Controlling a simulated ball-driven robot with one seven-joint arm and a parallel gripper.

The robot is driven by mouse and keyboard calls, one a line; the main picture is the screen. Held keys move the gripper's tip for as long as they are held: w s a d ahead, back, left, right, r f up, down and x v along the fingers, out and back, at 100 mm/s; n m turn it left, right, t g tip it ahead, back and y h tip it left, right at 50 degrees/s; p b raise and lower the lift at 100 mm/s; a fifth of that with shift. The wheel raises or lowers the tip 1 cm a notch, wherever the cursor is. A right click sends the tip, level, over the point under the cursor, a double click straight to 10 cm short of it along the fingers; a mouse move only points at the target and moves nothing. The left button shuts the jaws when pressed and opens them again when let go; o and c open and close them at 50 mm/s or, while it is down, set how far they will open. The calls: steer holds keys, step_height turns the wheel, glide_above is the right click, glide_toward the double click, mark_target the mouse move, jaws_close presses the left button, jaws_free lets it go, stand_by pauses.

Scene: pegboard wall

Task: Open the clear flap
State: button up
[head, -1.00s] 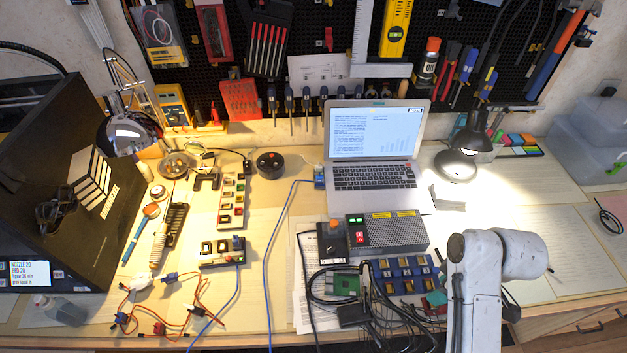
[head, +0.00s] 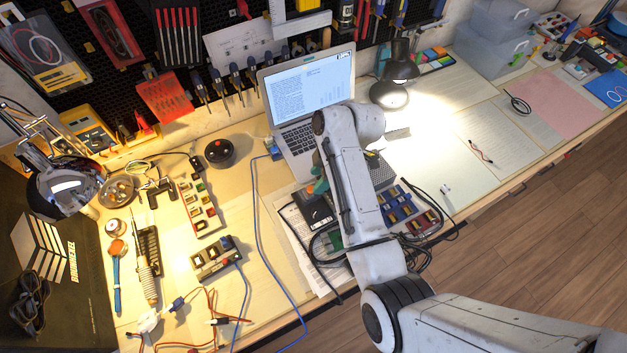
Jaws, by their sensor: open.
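I cannot pick out a clear flap for sure. The black box with the orange knob (head: 312,191) stands on the bench, left of my arm. The grey perforated unit (head: 382,172) beside it is largely hidden behind my arm, and its lit green and red switches do not show. My gripper (head: 319,176) shows only as a teal part at the left edge of my arm, over or close to the black box. It is open, and nothing is seen in it. Most of it is hidden by the arm, so I cannot tell whether it touches anything.
The laptop (head: 310,95) stands open behind my arm. A tray of blue modules (head: 405,208) and black cables (head: 335,240) lie close to the arm. A blue cable (head: 258,215) runs down the bench. The papers at the right (head: 497,135) leave flat room.

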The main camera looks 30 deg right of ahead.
mark_target(311, 188)
steer(key=shift+x, duration=1.75)
steer(key=shift+c, duration=0.4)
jaws_close()
